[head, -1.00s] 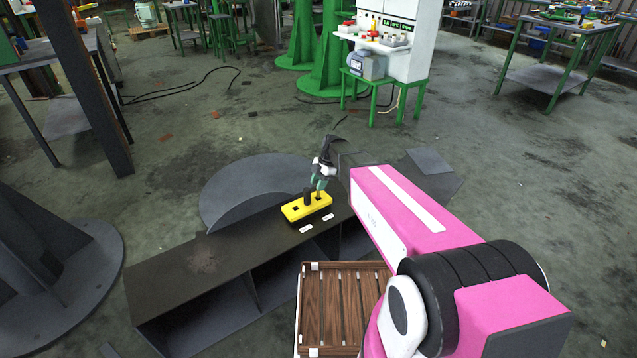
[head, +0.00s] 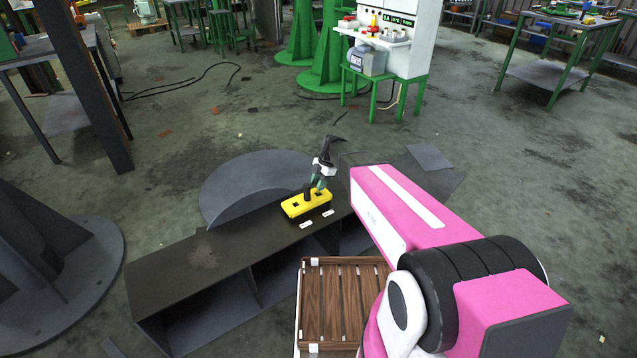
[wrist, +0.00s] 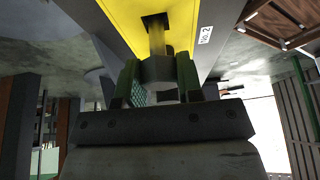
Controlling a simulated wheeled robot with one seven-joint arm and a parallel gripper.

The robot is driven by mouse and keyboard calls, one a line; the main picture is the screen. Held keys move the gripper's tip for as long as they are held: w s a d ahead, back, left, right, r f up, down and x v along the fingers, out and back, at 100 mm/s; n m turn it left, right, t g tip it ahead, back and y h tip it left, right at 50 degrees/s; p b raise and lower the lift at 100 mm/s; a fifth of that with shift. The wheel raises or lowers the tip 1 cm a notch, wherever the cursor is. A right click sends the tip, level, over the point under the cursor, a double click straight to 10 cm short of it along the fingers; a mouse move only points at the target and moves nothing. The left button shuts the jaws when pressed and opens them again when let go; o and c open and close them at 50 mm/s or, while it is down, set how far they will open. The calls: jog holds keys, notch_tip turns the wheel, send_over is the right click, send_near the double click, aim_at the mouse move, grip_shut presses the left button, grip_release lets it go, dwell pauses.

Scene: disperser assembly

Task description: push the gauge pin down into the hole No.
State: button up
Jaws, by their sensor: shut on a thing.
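The yellow block (head: 294,212) lies on the dark bench. In the wrist view the yellow block (wrist: 122,22) shows a dark square hole (wrist: 149,18), with a "No. 2" label (wrist: 205,36) beside it. My gripper (wrist: 160,78) is shut on the grey gauge pin (wrist: 157,68), with its green pads on both sides. The pin's narrower shaft reaches into the dark opening; how deep is hidden. In the head view my gripper (head: 319,184) is over the right end of the block, and the pin is too small to make out.
A short dark post (head: 307,194) stands on the middle of the block, close beside my gripper. Two white labels (head: 306,225) lie along the block's front. The bench top (head: 205,258) is clear to the left. A wooden slatted crate (head: 343,300) stands in front.

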jog(key=shift+f, duration=1.45)
jog(key=o, duration=1.2)
jog(key=shift+c, duration=0.2)
jog(key=v, duration=1)
jog(key=shift+r, duration=0.35)
jog(key=shift+d, duration=0.2)
jog(key=s+d+r+m+t+h, duration=0.1)
jog(key=s+d+m+h, duration=0.1)
jog(key=s+d+m, duration=0.5)
jog(key=s+d+m+t+h, duration=0.1)
jog(key=s+d+m, duration=0.7)
jog(key=s+m, duration=0.6)
jog(key=m, duration=0.3)
jog(key=shift+d+r+m+t+h, duration=0.2)
jog(key=shift+r+m+t+h, duration=0.1)
jog(key=shift+r+m+h, duration=0.1)
